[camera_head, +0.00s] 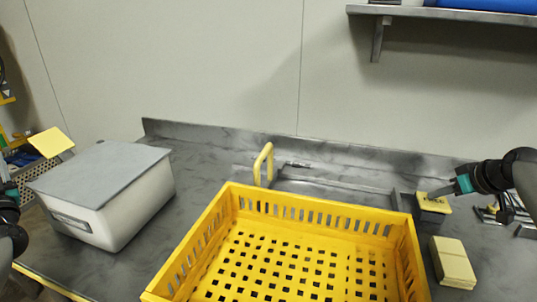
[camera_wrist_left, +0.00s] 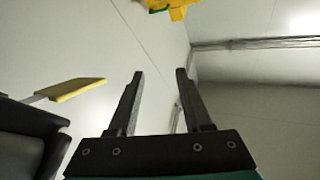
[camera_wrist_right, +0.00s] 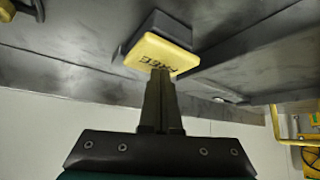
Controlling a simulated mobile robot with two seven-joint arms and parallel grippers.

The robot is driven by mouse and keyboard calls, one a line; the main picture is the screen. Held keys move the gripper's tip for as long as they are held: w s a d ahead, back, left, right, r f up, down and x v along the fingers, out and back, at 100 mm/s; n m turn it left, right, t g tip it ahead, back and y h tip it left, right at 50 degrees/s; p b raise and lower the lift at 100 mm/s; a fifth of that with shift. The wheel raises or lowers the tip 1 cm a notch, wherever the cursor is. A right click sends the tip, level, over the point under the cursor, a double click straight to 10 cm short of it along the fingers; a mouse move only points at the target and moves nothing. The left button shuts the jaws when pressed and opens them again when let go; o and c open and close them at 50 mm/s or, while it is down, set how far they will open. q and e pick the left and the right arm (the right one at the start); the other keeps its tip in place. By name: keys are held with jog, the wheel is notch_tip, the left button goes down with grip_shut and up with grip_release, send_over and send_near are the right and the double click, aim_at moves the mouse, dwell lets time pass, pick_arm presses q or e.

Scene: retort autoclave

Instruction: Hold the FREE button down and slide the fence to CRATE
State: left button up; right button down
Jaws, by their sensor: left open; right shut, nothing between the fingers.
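The FREE button (camera_head: 432,203) is a yellow cap on a dark block at the right of the steel counter. In the right wrist view the cap (camera_wrist_right: 158,54) shows its FREE lettering. My right gripper (camera_head: 455,190) is shut and empty, its fingertips at the cap's edge; I cannot tell whether the cap is pressed down. The fence appears to be the yellow upright handle (camera_head: 264,165) with a grey rail (camera_head: 330,190) behind the crate. The yellow crate (camera_head: 318,212) stands at front centre. My left gripper (camera_wrist_left: 155,95) is open and empty, far left of the handle.
A grey-lidded white box (camera_head: 105,175) stands on the left of the counter. A pale yellow block (camera_head: 453,262) lies right of the crate. A wall shelf (camera_head: 440,12) hangs at upper right. Bare counter (camera_head: 200,190) lies between box and crate.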

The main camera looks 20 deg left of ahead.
pick_arm(q)
jog(key=w+d+r+m+t+h, duration=0.7)
jog(key=w+d+m+t, duration=0.2)
jog(key=w+d+m, duration=0.15)
jog(key=w+d+r+m+t+h, duration=0.1)
jog(key=w+d+r+m+h, duration=0.1)
jog(key=w+d+m+h, duration=0.45)
jog(key=w+d+r+m+t+h, duration=0.1)
jog(key=w+d+m+h, duration=0.2)
jog(key=d+m+h, duration=0.65)
jog(key=m+g+h, duration=0.2)
jog(key=m+g, duration=0.5)
jog(key=m, duration=0.3)
send_near(262, 152)
jog(key=shift+f+x, duration=0.15)
jog(key=shift+x, duration=2.45)
jog(key=shift+f+x, duration=0.15)
jog(key=shift+x, duration=2.45)
jog(key=shift+s, duration=0.15)
jog(key=shift+c, duration=0.2)
grip_shut()
